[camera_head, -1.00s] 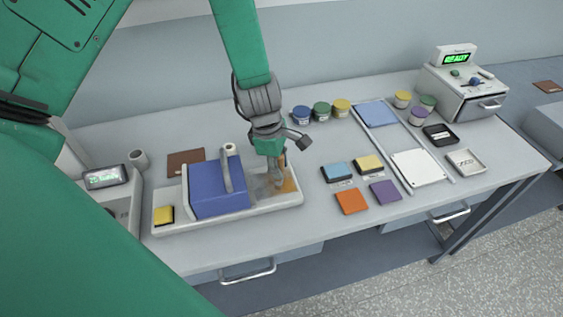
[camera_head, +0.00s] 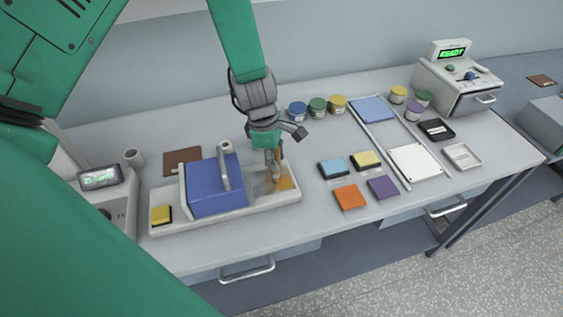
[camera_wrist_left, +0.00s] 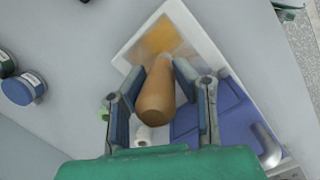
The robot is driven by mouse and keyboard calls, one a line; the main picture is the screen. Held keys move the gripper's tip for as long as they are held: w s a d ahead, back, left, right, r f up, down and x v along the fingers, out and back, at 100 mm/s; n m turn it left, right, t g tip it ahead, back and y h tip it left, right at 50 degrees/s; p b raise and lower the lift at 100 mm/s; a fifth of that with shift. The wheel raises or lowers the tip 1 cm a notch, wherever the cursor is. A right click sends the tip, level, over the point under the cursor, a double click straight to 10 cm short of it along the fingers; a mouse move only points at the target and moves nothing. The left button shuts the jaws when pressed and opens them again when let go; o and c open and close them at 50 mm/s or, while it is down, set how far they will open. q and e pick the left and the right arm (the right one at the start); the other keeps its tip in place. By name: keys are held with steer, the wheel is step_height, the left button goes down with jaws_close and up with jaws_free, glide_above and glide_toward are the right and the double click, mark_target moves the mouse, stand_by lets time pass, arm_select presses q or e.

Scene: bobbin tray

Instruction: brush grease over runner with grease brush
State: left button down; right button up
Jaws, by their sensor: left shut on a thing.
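My left gripper (camera_head: 273,160) is over the right end of a long pale tray (camera_head: 240,219). Its fingers are shut on a tan wooden handle, which I take to be the grease brush (camera_wrist_left: 157,95). The handle sits between the two fingers in the left wrist view. The brush's lower end is hidden there, so I cannot tell whether it touches the tray. An amber, grease-like patch (camera_head: 286,183) lies at the tray's right end, and it also shows in the left wrist view (camera_wrist_left: 163,38). I cannot tell which part is the runner. My right gripper is out of view.
A blue block with a handle (camera_head: 210,190) and a yellow-topped pad (camera_head: 160,215) stand in the tray. Coloured jars (camera_head: 317,106) stand behind. Coloured pads (camera_head: 350,196), a white panel (camera_head: 415,162) and a READY machine (camera_head: 455,80) are to the right.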

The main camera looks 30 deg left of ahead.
arm_select(q)
steer(key=shift+w+a+f, duration=0.1)
steer(key=shift+w+a, duration=0.1)
steer(key=shift+a, duration=0.5)
steer(key=shift+w+a+f, duration=0.1)
steer(key=shift+w+a, duration=0.05)
steer(key=shift+a, duration=0.5)
steer(key=shift+w+d+r, duration=0.2)
steer(key=shift+w+d, duration=0.1)
steer(key=shift+w, duration=0.2)
steer(key=shift+s+a, duration=0.25)
steer(key=shift+s, duration=0.2)
steer(key=shift+s+a+f, duration=0.15)
steer(key=shift+s+a, duration=0.2)
steer(key=shift+s+d, duration=0.15)
steer(key=shift+d, duration=0.4)
steer(key=shift+s+d, duration=0.15)
steer(key=shift+d, duration=0.5)
steer(key=shift+s+d, duration=0.15)
steer(key=shift+d, duration=0.5)
steer(key=shift+s+a, duration=0.2)
steer(key=shift+s, duration=0.65)
steer(key=shift+d, duration=0.15)
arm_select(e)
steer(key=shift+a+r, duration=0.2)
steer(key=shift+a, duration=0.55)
